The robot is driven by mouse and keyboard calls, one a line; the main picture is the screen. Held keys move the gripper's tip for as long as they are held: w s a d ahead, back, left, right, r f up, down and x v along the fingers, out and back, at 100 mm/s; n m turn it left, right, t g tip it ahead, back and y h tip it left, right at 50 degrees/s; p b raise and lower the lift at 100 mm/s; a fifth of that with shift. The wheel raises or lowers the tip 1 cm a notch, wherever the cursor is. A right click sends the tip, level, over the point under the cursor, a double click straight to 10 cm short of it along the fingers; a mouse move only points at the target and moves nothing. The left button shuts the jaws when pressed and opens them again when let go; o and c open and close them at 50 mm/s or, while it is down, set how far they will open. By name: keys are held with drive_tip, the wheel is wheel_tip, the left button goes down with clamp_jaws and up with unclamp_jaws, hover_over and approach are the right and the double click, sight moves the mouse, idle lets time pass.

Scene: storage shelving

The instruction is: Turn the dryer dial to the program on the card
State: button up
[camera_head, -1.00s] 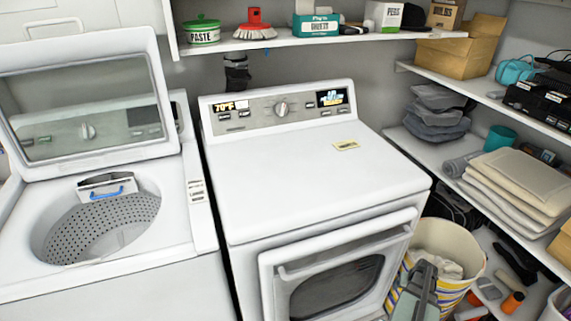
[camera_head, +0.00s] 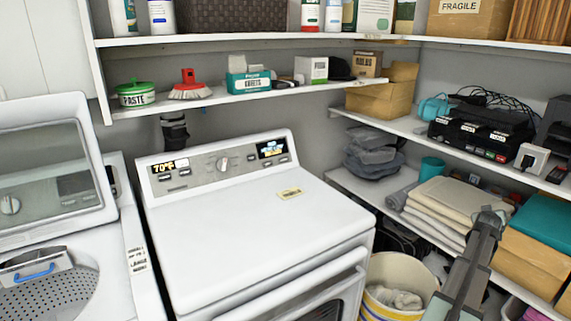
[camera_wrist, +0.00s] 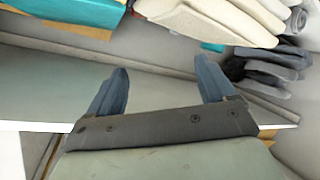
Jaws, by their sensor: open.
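The white dryer (camera_head: 250,235) stands in the middle of the head view with its door at the front. Its round dial (camera_head: 222,164) sits on the grey control panel (camera_head: 190,176) at the back, between two small lit displays. A small yellow card (camera_head: 290,194) lies flat on the dryer top; its print is too small to read. My gripper shows in the wrist view (camera_wrist: 160,90) with its two blue-grey fingers spread apart and nothing between them. In the head view my arm is at the lower right, in front of the shelves and away from the dial.
A washer (camera_head: 110,270) with its lid up stands left of the dryer. A shelf (camera_head: 230,97) with a paste tub and boxes hangs above the panel. Right shelves hold folded towels (camera_head: 440,205) and a cardboard box (camera_head: 383,98). A basket (camera_head: 385,310) stands right of the dryer. The dryer top is mostly clear.

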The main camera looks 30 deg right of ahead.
drive_tip(key=s+d+r+m+h, duration=0.1)
drive_tip(key=s+d+r, duration=0.1)
drive_tip(key=r, duration=0.5)
drive_tip(key=s+d+r+h, duration=0.2)
drive_tip(key=r, duration=0.5)
drive_tip(key=w+a+r+m+t, duration=0.2)
drive_tip(key=w+r, duration=0.2)
drive_tip(key=w, duration=0.5)
drive_tip(key=w+a+f+m+t+y, duration=0.1)
drive_tip(key=w+a+f+t+y, duration=0.15)
drive_tip(key=w+a, duration=0.55)
drive_tip(key=w+a+f+m+t+y, duration=0.1)
drive_tip(key=w+a+m+t+y, duration=0.2)
drive_tip(key=w, duration=0.9)
drive_tip(key=m+t+y, duration=0.3)
drive_tip(key=y, duration=1.4)
approach(226, 165)
drive_tip(key=x, duration=0.9)
drive_tip(key=shift+w, duration=0.25)
drive_tip(key=shift+c, duration=0.2)
